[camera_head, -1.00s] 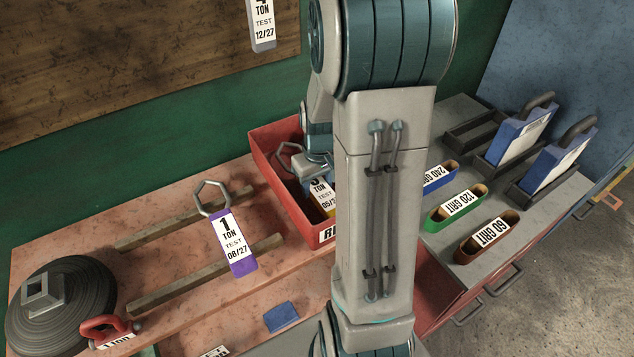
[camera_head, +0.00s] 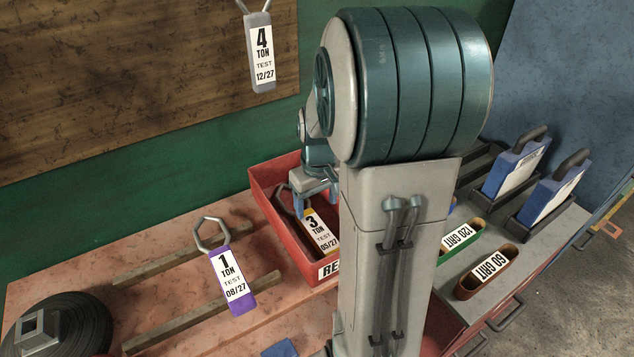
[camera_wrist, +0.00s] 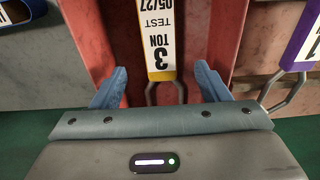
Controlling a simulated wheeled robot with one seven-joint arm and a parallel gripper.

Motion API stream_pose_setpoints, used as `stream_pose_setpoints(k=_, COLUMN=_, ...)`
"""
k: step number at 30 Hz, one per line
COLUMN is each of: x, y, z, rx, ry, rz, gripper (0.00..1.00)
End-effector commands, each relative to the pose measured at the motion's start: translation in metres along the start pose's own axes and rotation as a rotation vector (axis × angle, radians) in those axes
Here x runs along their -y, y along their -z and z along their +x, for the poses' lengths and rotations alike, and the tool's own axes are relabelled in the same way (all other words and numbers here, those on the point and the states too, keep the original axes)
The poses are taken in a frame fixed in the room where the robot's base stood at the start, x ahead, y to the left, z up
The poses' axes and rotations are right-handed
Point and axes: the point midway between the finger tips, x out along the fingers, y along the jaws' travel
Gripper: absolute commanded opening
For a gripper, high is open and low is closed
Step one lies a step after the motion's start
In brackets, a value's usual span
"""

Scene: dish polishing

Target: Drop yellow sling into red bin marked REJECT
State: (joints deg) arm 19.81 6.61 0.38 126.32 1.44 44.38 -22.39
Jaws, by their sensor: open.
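The yellow sling (camera_head: 319,232), with a tag reading 3 TON TEST 05/27 and a dark metal ring, lies inside the red bin (camera_head: 284,231), leaning on its floor or wall. It also shows in the wrist view (camera_wrist: 160,40), its ring end between my blue fingertips. My gripper (camera_head: 314,190) is at the bin's back part, above the ring. In the wrist view, my gripper (camera_wrist: 158,90) is open, its fingers apart on both sides of the ring and not visibly touching it. The bin's label is partly hidden behind my arm; only "RE" shows.
A purple 1 TON sling (camera_head: 232,280) lies across wooden rails (camera_head: 205,322) left of the bin. A grey 4 TON sling (camera_head: 261,55) hangs on the wall board. Grit belts (camera_head: 487,271) and blue blocks (camera_head: 551,193) stand on the right. My arm blocks the middle.

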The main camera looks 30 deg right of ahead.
Motion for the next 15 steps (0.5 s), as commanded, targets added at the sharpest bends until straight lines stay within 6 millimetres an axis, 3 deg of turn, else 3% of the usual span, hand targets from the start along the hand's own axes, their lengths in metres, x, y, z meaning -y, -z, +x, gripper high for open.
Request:
stream_pose_setpoints(k=6, x=0.000, y=0.001, z=-0.043, rx=-0.004, ry=-0.002, rz=-0.001, gripper=0.69)
stream_pose_setpoints(k=15, x=0.011, y=-0.006, z=-0.069, rx=-0.015, ry=-0.005, rz=-0.001, gripper=0.69)
